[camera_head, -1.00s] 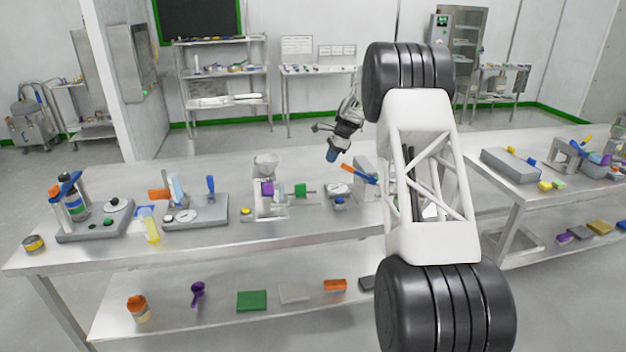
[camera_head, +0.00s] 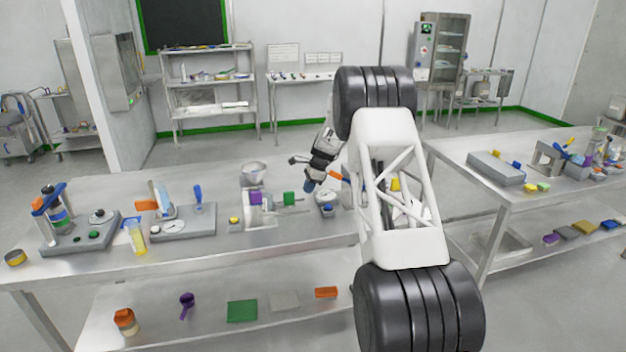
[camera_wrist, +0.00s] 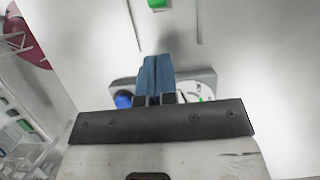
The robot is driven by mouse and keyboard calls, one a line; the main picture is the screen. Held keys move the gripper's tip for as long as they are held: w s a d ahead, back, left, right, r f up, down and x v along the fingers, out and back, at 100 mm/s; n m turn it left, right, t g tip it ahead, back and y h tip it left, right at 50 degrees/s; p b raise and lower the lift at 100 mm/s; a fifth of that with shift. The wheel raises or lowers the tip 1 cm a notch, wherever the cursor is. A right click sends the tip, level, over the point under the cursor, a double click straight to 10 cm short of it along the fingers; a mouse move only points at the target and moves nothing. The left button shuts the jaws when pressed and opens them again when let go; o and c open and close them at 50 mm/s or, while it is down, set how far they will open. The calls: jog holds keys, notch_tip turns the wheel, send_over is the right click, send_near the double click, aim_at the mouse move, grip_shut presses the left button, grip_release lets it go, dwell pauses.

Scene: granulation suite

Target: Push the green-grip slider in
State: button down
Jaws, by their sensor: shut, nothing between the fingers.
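The green-grip slider's green block (camera_head: 289,199) sticks out at the right of a clear and grey device with a purple block (camera_head: 255,198), on the near table. My gripper (camera_head: 308,186) has blue fingertips pointing down, above the table between the green grip and a small dial device (camera_head: 326,198). The fingertips look apart from the grip. In the wrist view the blue fingers (camera_wrist: 158,72) are shut together with nothing between them. A green piece (camera_wrist: 157,4) is cut off at the top edge there; I cannot tell if it is the grip.
The dial device also shows behind the fingers in the wrist view (camera_wrist: 195,90), with a blue knob (camera_wrist: 123,100). A metal funnel (camera_head: 252,172) stands behind the slider device. My arm hides the table's right part.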

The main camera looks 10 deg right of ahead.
aim_at(292, 192)
jog(key=shift+a+r, duration=0.2)
jog(key=shift+a, duration=1.55)
jog(key=shift+a, duration=2.25)
jog(key=shift+d, duration=0.1)
jog(key=shift+d, duration=2.05)
jog(key=v, duration=1)
jog(key=shift+a, duration=0.15)
